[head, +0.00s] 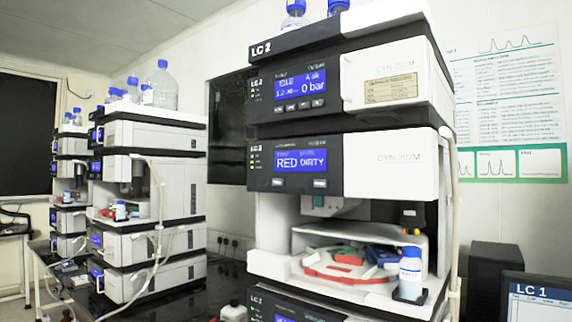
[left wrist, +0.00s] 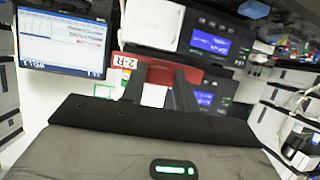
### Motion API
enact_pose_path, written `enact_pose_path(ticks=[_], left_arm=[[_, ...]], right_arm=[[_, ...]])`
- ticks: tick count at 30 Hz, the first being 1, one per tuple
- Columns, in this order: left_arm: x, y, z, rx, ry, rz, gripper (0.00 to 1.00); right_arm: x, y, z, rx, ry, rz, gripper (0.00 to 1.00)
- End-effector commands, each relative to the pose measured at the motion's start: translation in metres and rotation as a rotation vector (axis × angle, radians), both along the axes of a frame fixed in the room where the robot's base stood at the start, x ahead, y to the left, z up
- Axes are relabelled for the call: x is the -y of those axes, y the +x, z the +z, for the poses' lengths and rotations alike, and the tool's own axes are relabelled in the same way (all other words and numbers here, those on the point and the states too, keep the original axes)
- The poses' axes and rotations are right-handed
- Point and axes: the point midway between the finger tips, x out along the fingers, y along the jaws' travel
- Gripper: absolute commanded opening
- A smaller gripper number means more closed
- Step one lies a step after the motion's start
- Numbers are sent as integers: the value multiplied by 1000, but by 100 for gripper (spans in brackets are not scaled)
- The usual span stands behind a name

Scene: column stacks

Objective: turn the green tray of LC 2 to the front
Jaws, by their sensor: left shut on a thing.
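The LC 2 stack (head: 392,178) fills the middle right of the head view. In its open bay, a round carousel (head: 318,271) with a red front rim carries a green piece (head: 322,250) at the back left, a blue piece (head: 383,255) at the right and a small red piece (head: 349,257) between them. In the left wrist view, my left gripper (left wrist: 168,82) is shut on a red tray (left wrist: 205,78) with a white label that seems to read 2-R. Neither gripper shows in the head view.
A white bottle with a blue cap (head: 411,272) stands at the bay's right front. Pale tubing (head: 449,220) hangs down the stack's right side. A monitor marked LC 1 (head: 537,298) is at the lower right. Other instrument stacks (head: 150,200) stand at the left.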

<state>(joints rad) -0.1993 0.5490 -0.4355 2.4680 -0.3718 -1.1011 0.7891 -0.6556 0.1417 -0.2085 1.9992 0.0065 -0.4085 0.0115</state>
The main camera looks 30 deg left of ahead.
Motion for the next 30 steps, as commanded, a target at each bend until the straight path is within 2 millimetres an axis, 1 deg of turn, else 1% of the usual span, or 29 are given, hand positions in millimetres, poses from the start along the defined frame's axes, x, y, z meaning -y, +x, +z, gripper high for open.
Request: enact_pose_path(ticks=[2, 3, 5, 6, 7, 30], left_arm=[[0, 0, 1, 2, 0, 0, 7], [0, 0, 1, 2, 0, 0, 7], [0, 0, 1, 2, 0, 0, 7], [0, 0, 1, 2, 0, 0, 7], [0, 0, 1, 2, 0, 0, 7], [0, 0, 1, 2, 0, 0, 7]], right_arm=[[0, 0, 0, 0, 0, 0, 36], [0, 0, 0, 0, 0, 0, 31], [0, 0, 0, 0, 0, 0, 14], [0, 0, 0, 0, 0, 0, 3], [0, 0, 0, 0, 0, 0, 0], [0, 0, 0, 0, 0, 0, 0]])
